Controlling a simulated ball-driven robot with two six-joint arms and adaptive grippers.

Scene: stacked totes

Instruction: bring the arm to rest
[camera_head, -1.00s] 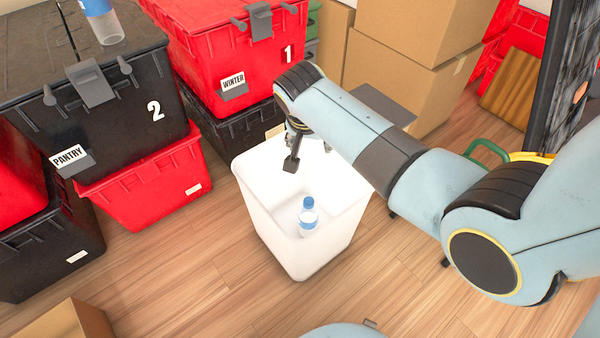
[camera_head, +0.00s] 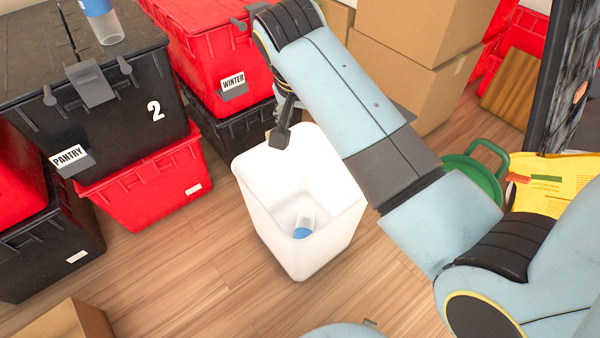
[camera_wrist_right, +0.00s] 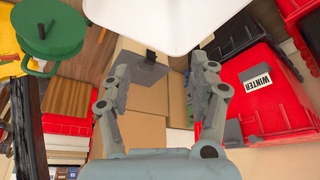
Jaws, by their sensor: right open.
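My right arm comes in from the right in the head view. Its gripper (camera_head: 283,128) is raised at the back rim of the white bin (camera_head: 268,212), beside the red WINTER tote. Only part of the gripper shows there. In the right wrist view the gripper (camera_wrist_right: 165,80) has its two fingers apart with nothing between them. The white bin's edge (camera_wrist_right: 160,18) crosses the top of that view. A clear bottle with a blue cap (camera_head: 303,228) lies tilted at the bottom of the bin. My left gripper is not in view.
Red and black totes (camera_head: 130,110) are stacked at left, with a clear blue-banded cup or bottle (camera_head: 100,20) on the black one. Cardboard boxes (camera_head: 410,50) stand behind. A green lidded item (camera_head: 480,172) and a yellow bag (camera_head: 540,185) are at right.

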